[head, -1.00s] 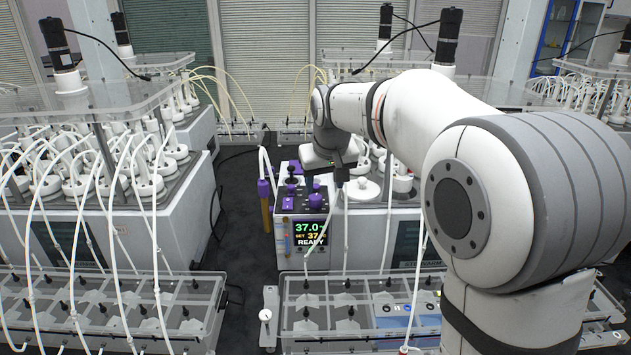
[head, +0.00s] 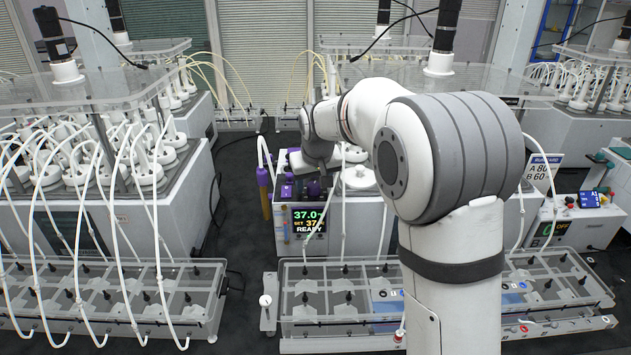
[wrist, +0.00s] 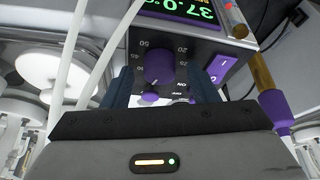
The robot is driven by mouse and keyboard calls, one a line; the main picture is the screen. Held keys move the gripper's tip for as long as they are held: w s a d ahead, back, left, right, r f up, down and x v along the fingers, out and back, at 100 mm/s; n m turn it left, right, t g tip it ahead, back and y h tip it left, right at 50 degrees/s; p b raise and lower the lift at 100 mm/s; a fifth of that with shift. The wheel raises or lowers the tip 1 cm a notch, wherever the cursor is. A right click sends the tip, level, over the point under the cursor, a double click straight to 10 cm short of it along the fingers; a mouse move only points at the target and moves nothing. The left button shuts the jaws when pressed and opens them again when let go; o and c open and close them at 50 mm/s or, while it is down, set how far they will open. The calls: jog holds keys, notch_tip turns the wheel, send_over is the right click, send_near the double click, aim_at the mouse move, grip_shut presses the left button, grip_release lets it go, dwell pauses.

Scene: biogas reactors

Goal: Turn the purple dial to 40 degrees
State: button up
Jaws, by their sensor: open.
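The purple dial (wrist: 159,65) sits on the dark top panel of a control unit (wrist: 188,42), with white scale numbers such as 50, 20 and 25 around it. A small light mark shows near its lower edge in the wrist view; its exact setting is hard to read. In the head view the dial (head: 313,188) is small, just under my gripper (head: 318,168). In the wrist view my gripper (wrist: 163,88) is open, its two dark fingers on either side of the dial. I cannot tell whether they touch it. The unit's display (head: 308,221) reads 37.0, set 37, READY.
A purple rocker switch (wrist: 218,68) is beside the dial. A purple-capped probe (head: 263,180) stands at the unit's left. White tubes (wrist: 68,60) run close by my gripper. Reactor racks (head: 95,220) flank the unit, with a dark floor gap at left.

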jog(key=shift+c, duration=0.2)
jog(key=c, duration=0.9)
jog(key=m+h+b, duration=0.1)
jog(key=m+b, duration=0.1)
jog(key=m, duration=0.1)
jog(key=shift+a+f, duration=0.1)
jog(key=shift+a, duration=0.05)
jog(key=shift+m+h+b, duration=0.45)
jog(key=shift+m+h, duration=0.05)
jog(key=shift+m, duration=0.8)
jog(key=o, duration=0.9)
jog(key=shift+o, duration=0.2)
jog(key=d+v, duration=0.1)
jog(key=v, duration=0.7)
jog(key=shift+a+b, duration=0.45)
jog(key=shift+a, duration=0.05)
